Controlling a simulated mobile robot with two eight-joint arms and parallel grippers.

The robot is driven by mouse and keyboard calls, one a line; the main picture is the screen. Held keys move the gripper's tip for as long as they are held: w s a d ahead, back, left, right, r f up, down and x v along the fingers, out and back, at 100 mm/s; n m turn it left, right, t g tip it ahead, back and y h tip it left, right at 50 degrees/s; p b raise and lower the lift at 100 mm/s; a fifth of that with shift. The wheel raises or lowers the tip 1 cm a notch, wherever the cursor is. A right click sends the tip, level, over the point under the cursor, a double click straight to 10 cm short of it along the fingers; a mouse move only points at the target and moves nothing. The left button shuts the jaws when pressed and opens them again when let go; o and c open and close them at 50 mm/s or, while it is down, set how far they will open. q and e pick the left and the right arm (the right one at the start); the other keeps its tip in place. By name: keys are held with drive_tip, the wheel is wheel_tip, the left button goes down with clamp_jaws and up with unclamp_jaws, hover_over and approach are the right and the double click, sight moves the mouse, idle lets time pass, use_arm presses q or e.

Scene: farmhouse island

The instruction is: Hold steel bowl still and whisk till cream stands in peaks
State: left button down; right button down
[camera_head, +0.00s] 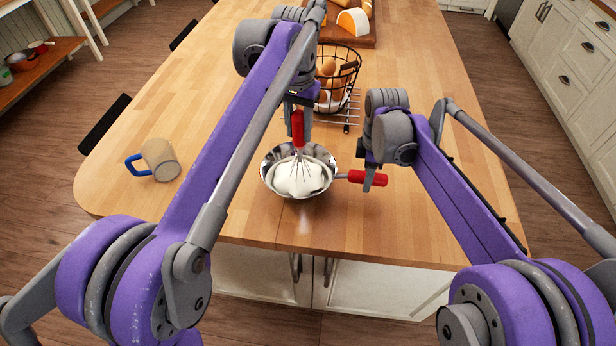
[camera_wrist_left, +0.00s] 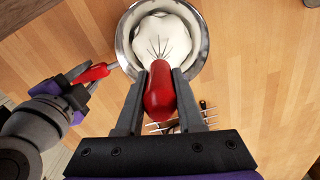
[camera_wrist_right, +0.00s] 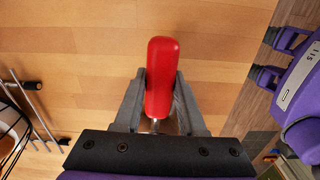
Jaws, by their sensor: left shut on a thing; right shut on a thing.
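The steel bowl (camera_head: 270,181) stands on the wooden island near its front edge. White cream (camera_head: 299,180) lies in it; in the left wrist view the cream (camera_wrist_left: 183,35) looks smooth and mounded. My left gripper (camera_head: 298,128) is shut on the red handle of the whisk (camera_head: 298,120), which is upright with its wires in the cream. The whisk's red handle (camera_wrist_left: 161,92) also fills the left wrist view's middle. My right gripper (camera_head: 371,178) is shut on the bowl's red side handle (camera_head: 358,177), also in the right wrist view (camera_wrist_right: 161,75).
Behind the bowl are a wire basket (camera_head: 338,80) of eggs and a metal rack (camera_head: 345,122). A board (camera_head: 358,30) with food lies farther back.

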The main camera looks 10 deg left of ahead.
use_arm(q)
drive_tip(key=shift+a+r, duration=0.2)
drive_tip(key=shift+r, duration=5.4)
use_arm(e)
drive_tip(key=shift+c, duration=2)
unclamp_jaws()
wheel_tip(320, 180, up, 12)
